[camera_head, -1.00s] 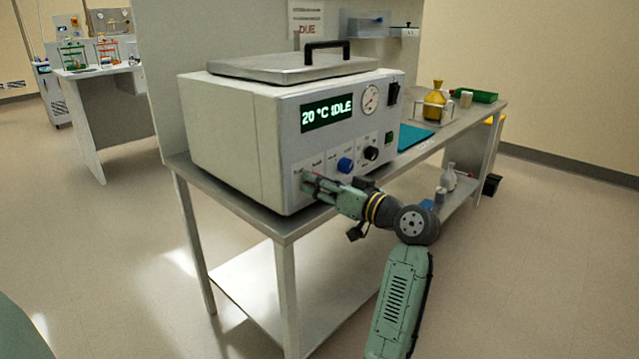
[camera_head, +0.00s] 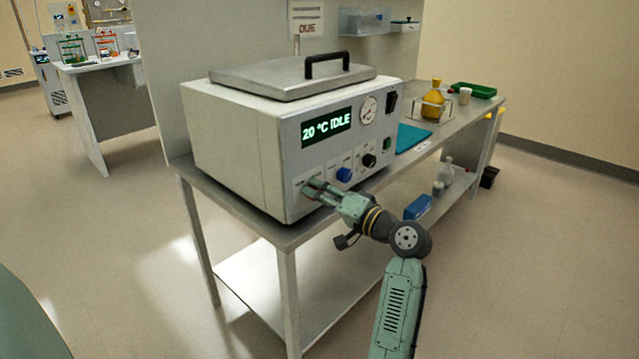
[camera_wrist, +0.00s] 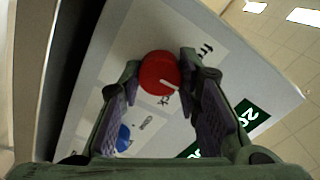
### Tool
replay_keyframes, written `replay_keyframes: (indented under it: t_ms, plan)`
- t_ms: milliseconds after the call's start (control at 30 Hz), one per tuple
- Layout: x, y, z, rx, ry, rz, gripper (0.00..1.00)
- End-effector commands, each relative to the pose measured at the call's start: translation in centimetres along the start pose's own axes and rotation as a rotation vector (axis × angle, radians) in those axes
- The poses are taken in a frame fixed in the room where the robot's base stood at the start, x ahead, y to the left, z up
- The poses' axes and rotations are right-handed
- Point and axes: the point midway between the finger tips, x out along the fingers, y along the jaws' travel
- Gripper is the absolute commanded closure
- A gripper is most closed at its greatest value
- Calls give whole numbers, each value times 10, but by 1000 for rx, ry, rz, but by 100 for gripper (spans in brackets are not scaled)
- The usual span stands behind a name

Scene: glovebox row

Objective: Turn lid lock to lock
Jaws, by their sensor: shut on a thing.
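A red round knob (camera_wrist: 157,72) with a white pointer line sits on the panel of the bench machine (camera_head: 237,152). In the wrist view my gripper (camera_wrist: 158,80) has a fingertip on each side of this knob and is shut on it. The white line points to the lower right in that view. In the head view my gripper (camera_head: 312,188) is at the lower left of the front panel and hides most of the knob. The flat metal lid (camera_head: 290,78) with a black handle lies on top.
A blue knob (camera_head: 344,174) and a black knob (camera_head: 369,160) are to the right of my gripper. The lit display (camera_head: 327,126) reads "20 °C IDLE". A teal mat (camera_head: 411,138) and a yellow flask (camera_head: 433,103) stand farther right on the bench (camera_head: 290,238).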

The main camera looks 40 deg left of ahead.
Motion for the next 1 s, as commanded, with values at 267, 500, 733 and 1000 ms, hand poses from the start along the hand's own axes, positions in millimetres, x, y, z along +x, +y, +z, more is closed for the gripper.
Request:
replay_keyframes:
  t_ms: [267, 500, 733, 1000]
  plan:
    - [0, -4, -3, 264, -1, 2, 97]
    - [0, -4, -2, 486, -1, 2, 97]
    - [0, -2, -2, 660, 0, 2, 97]
    - [0, -1, -1, 787, 0, 1, 97]
